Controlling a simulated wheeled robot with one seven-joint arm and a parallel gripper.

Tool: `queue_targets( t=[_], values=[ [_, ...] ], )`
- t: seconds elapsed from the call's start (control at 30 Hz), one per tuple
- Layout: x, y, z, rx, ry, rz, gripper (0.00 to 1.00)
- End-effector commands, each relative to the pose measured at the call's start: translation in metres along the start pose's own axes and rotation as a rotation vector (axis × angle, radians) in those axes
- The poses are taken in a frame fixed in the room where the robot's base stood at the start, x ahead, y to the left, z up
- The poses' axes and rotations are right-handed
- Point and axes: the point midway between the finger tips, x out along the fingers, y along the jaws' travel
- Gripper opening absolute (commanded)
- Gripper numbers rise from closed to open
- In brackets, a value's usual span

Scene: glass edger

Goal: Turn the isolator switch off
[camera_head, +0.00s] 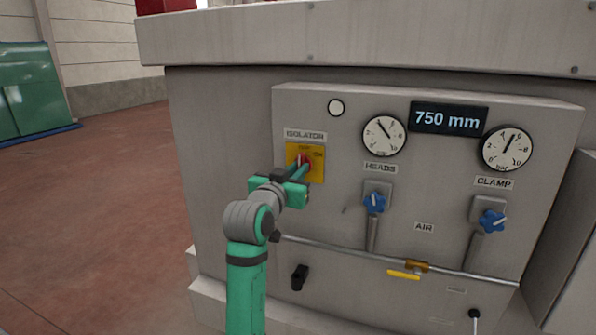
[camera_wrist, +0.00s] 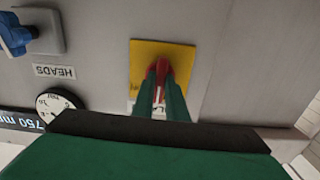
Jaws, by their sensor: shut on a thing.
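The isolator switch is a red handle on a yellow plate (camera_head: 317,151) under the ISOLATOR label on the grey machine panel. In the head view my green gripper (camera_head: 300,170) reaches it from the lower left and covers part of the handle. In the wrist view the red handle (camera_wrist: 158,66) sits between my gripper's two fingers (camera_wrist: 160,84), in front of the yellow plate (camera_wrist: 183,58). My gripper is shut on the handle. The fingers hide part of it, and I cannot tell its exact angle.
Right of the isolator are two pressure gauges (camera_head: 384,136), a 750 mm display (camera_head: 448,118) and two blue knobs, HEADS (camera_head: 374,202) and CLAMP (camera_head: 492,221). A pipe with a yellow lever (camera_head: 403,274) runs below. Open floor (camera_head: 90,220) lies to the left.

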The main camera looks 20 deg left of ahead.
Motion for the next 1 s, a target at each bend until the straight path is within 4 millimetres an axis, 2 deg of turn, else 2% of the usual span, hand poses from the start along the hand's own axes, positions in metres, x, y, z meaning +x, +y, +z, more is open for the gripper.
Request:
queue_targets(
  t=[0.63, 0.67, 0.73, 1.0],
  values=[
    [-0.0001, 0.0011, -0.0024, -0.055, 0.005, 0.001, 0.0],
    [0.0, 0.0012, -0.0025, -0.055, 0.005, 0.001, 0.15],
    [0.0, 0.0013, -0.0022, -0.055, 0.004, 0.001, 0.31],
    [-0.0005, -0.0006, -0.001, -0.054, 0.002, -0.001, 0.31]
  ],
)
